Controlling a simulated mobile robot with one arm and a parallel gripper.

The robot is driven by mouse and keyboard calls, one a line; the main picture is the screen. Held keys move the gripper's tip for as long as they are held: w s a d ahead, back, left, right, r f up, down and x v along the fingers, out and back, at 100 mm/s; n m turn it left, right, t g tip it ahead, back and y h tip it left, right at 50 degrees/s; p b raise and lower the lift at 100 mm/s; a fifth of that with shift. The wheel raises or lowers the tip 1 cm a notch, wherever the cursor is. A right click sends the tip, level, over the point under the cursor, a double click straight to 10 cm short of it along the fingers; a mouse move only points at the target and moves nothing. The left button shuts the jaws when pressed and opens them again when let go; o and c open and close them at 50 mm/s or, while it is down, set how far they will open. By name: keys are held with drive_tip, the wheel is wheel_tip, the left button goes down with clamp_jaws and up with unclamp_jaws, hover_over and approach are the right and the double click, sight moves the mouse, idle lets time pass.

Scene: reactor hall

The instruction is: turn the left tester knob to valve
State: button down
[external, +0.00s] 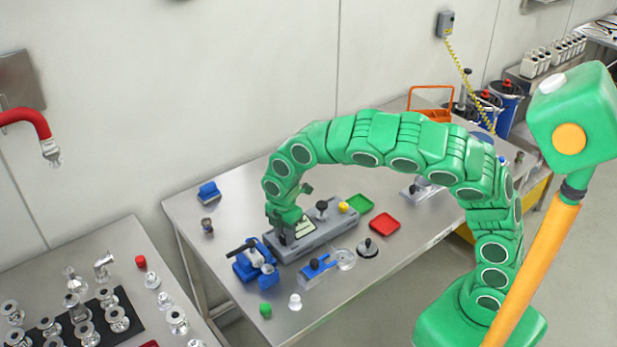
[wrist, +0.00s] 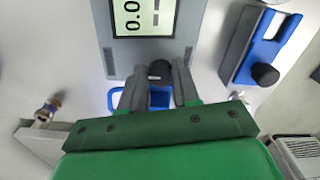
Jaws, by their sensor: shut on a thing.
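The tester is a long grey box on the steel table (external: 370,280); its casing (external: 335,228) has a display with a digital reading, also seen in the wrist view (wrist: 143,20). My gripper (external: 285,236) points down at the left end of the tester. In the wrist view my gripper (wrist: 160,76) has its fingers on both sides of the black left knob (wrist: 160,69) and is shut on it. The left knob is hidden in the external view, and its pointer direction cannot be read. A second black knob (external: 322,206) stands upright further right on the tester.
A blue vise with a black handle (external: 255,262) stands close left of the tester. A blue clamp tool (external: 318,268) lies in front, also in the wrist view (wrist: 262,50). Green (external: 359,203) and red (external: 385,224) trays lie to the right.

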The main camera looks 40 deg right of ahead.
drive_tip(key=shift+m, duration=0.3)
drive_tip(key=m, duration=0.6)
drive_tip(key=shift+s, duration=0.1)
drive_tip(key=m, duration=0.6)
drive_tip(key=shift+a, duration=0.1)
drive_tip(key=m, duration=0.7)
drive_tip(key=shift+s+a+r+m, duration=0.1)
drive_tip(key=shift+m, duration=0.3)
drive_tip(key=m, duration=0.5)
drive_tip(key=shift+a+m, duration=0.1)
drive_tip(key=shift+m, duration=0.6)
drive_tip(key=c, duration=0.8)
unclamp_jaws()
